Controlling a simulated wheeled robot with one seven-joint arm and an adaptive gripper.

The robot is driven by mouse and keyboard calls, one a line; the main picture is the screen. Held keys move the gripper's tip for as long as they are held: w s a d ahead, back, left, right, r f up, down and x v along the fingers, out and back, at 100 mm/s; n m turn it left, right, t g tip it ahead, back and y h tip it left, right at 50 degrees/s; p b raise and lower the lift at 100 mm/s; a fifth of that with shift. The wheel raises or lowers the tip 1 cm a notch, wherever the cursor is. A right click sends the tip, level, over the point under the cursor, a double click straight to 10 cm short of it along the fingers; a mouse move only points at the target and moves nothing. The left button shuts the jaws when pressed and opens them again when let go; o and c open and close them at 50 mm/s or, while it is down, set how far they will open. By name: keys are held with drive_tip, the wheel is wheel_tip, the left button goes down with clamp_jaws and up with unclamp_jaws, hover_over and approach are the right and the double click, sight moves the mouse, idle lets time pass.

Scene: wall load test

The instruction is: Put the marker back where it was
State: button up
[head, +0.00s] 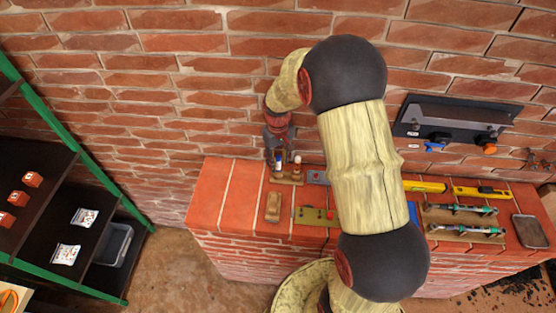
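My gripper (277,150) points down at the left part of the brick ledge, just above a small wooden holder (290,179). A slim marker-like item with a blue part (279,163) shows at or between the fingertips, over the holder's left end. A second marker-like item, pale with a reddish top (297,162), stands upright at the holder's right end. I cannot tell whether the fingers touch the blue item, or whether it sits in the holder.
A wooden block (273,207) and an olive-coloured board (316,216) lie in front of the holder. Yellow tools (480,192), a rack of green-tipped tools (462,222) and a flat device (530,231) are at right. A dark wall rack (455,120) hangs above. Shelves (75,215) stand left.

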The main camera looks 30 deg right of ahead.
drive_tip(key=shift+r, duration=0.1)
wheel_tip(320, 180, up, 12)
drive_tip(key=shift+r+p, duration=0.1)
drive_tip(key=shift+p, duration=0.35)
drive_tip(key=s+a+r+t, duration=0.3)
drive_tip(key=s+a+r, duration=0.3)
drive_tip(key=s+r, duration=0.55)
drive_tip(key=s+a+r+t, duration=0.1)
drive_tip(key=s+a+r, duration=0.1)
drive_tip(key=s, duration=0.4)
drive_tip(key=s+a+r+t, duration=0.1)
drive_tip(key=s+a+r, duration=0.2)
drive_tip(key=s, duration=0.3)
drive_tip(key=shift+s+r+t, duration=0.3)
drive_tip(key=shift+s+r, duration=0.1)
wheel_tip(320, 180, down, 10)
drive_tip(key=b, duration=0.9)
drive_tip(key=shift+r+b, duration=0.15)
drive_tip(key=shift+b, duration=0.2)
